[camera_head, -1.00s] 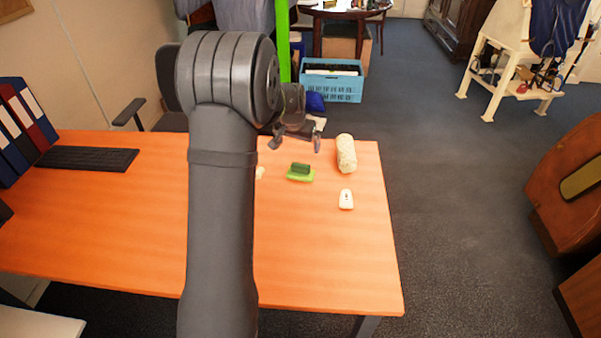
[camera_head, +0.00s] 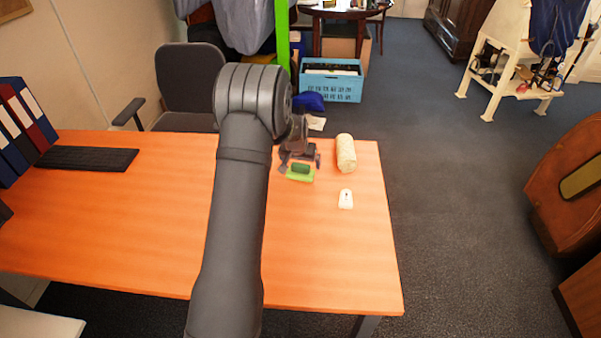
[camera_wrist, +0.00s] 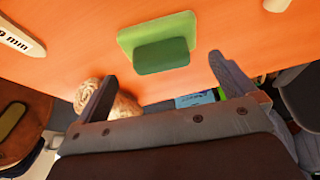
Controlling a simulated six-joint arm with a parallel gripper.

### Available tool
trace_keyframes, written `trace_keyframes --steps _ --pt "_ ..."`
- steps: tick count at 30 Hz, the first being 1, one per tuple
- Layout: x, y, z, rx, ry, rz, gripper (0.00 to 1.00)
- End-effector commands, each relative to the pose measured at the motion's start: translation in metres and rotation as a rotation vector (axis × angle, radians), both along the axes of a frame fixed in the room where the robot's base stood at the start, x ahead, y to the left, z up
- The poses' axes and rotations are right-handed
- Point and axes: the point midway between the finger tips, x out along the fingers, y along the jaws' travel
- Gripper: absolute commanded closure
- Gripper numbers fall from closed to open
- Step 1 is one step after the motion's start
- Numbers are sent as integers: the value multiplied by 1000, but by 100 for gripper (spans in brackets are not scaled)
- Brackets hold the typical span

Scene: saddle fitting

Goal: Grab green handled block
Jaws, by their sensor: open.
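The green handled block (camera_head: 301,174) lies on the orange table, a light green base with a darker green handle on top. In the wrist view the block (camera_wrist: 180,27) shows its base and its dark handle (camera_wrist: 161,56) beyond the fingertips, between the lines of the two fingers. My gripper (camera_head: 300,165) is at the block's far side in the head view, low and close above it. In the wrist view my gripper (camera_wrist: 160,80) is open, its fingers apart with nothing between them. I cannot tell the exact height of the fingers over the handle.
A pale patterned roll (camera_head: 346,154) lies right of the block. A white item (camera_head: 346,199) with dark marks lies to the front right. A keyboard (camera_head: 88,159) and binders (camera_head: 24,125) are far left. The front middle of the table (camera_head: 320,260) is clear.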

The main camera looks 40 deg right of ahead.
Motion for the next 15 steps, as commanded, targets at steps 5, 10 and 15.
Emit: trace_keyframes --steps 5,10,15 --pt "3 -3 -14 2 1 0 0" --pt "9 -8 -37 2 1 0 0" --pt "13 -13 -49 -1 -1 -1 0"
